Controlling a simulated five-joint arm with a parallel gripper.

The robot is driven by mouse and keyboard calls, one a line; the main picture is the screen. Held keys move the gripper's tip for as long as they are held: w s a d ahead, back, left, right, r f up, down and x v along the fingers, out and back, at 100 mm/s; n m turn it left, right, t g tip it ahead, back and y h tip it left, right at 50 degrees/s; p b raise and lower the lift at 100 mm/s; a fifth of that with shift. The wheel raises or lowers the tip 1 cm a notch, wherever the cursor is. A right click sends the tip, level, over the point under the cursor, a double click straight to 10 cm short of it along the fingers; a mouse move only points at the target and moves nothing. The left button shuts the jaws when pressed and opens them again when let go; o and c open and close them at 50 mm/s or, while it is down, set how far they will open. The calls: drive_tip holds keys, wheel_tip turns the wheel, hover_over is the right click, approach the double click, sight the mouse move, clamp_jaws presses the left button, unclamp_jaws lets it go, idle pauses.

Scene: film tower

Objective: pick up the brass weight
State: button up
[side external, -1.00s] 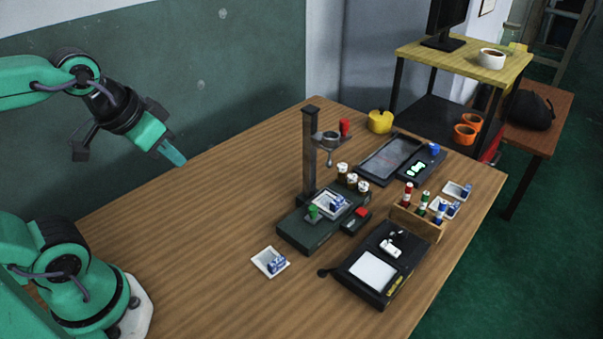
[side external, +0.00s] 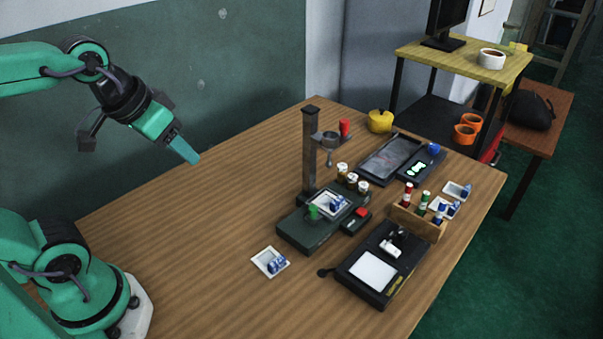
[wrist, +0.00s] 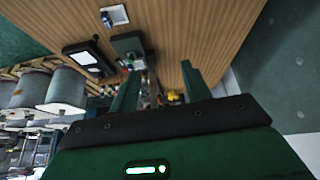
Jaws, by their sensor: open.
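The brass weight (side external: 380,121) appears to be the rounded yellow piece with a small knob, upright at the far edge of the table. A small yellow patch in the wrist view (wrist: 174,96) looks like the same piece, partly hidden near the gripper. My gripper (side external: 186,152) is high above the left side of the table, well to the left of the weight and touching nothing. In the wrist view its two green fingers (wrist: 160,84) stand apart with nothing held between them.
A dark column stand (side external: 309,150) rises between my gripper and the weight. A dark tray (side external: 391,156), a wooden vial rack (side external: 418,222), a black box with a white panel (side external: 373,270) and a small white dish (side external: 262,259) stand nearby. The table's left part is clear.

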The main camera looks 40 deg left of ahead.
drive_tip(key=w+r+n+g, duration=0.1)
drive_tip(key=w+r+n, duration=0.3)
drive_tip(key=w, duration=0.5)
drive_tip(key=n+g, duration=0.4)
drive_tip(key=n, duration=0.5)
hover_over(341, 164)
wheel_tip(341, 164, down, 11)
drive_tip(key=shift+d+f, duration=0.1)
drive_tip(key=shift+f, duration=0.1)
drive_tip(key=shift+f, duration=2.95)
